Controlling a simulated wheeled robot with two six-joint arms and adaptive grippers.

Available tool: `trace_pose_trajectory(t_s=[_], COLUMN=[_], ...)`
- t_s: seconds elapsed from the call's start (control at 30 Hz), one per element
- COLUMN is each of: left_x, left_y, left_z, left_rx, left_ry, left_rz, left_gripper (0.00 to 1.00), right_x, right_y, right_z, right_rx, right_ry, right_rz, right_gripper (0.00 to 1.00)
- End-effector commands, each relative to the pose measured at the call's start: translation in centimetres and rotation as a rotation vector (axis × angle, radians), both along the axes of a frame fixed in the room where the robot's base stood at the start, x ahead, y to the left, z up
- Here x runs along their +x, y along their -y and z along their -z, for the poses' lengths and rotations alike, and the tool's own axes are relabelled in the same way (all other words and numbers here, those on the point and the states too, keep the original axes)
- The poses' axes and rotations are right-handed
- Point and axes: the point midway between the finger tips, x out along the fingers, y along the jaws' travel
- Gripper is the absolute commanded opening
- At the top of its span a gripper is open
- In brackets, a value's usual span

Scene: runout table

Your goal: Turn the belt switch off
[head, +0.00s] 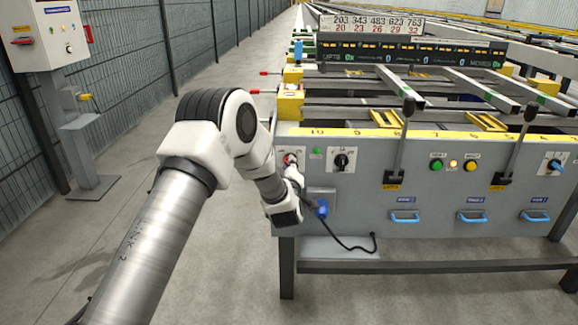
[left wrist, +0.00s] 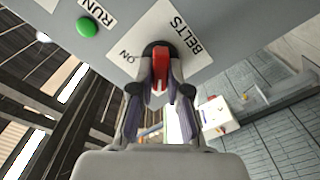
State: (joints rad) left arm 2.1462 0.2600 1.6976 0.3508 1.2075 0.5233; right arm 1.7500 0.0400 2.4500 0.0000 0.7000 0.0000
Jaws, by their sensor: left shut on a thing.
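The belt switch (left wrist: 160,62) is a red handle on a dark round base, on a white plate (left wrist: 196,30) marked BELTS. The word ON shows on the plate left of the handle in the left wrist view; no OFF mark is visible. In the head view the red switch (head: 289,158) is at the left end of the grey panel, partly covered by my gripper. My left gripper (left wrist: 160,82) is shut on the red handle, one finger on each side. It also shows in the head view (head: 292,168). My right gripper is not in view.
A green RUN light (left wrist: 87,27) and a black rotary knob (head: 342,160) are near the switch. A blue plug (head: 321,208) with a black cable sits just right of my wrist. Two black levers (head: 402,140) stand farther right.

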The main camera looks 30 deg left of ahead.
Motion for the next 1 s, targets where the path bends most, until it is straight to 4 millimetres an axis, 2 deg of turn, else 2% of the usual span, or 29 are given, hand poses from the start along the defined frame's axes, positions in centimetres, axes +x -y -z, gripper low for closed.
trace_pose_trajectory(t_s=[0.1,0.13,0.2,0.57,0.67,1.0], left_x=[0.0,0.0,0.0,-0.4,-1.7,-8.7], left_y=[0.0,0.0,0.0,0.3,1.1,5.5], left_z=[0.1,0.1,0.1,0.1,0.1,0.1], left_rx=[-0.002,-0.002,-0.001,0.000,-0.001,0.000], left_ry=[-0.001,-0.001,-0.001,-0.002,-0.004,-0.004], left_rz=[0.001,0.001,0.000,0.001,0.001,0.002], left_gripper=[0.00,0.23,0.41,0.41,0.41,0.41], right_x=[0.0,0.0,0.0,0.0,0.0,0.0], right_y=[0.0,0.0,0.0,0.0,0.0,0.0], right_z=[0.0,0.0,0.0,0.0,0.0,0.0], right_rx=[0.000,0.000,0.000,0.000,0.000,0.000], right_ry=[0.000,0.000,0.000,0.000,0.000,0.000], right_rz=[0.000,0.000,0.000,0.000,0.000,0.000], right_gripper=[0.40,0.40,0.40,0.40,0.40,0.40])
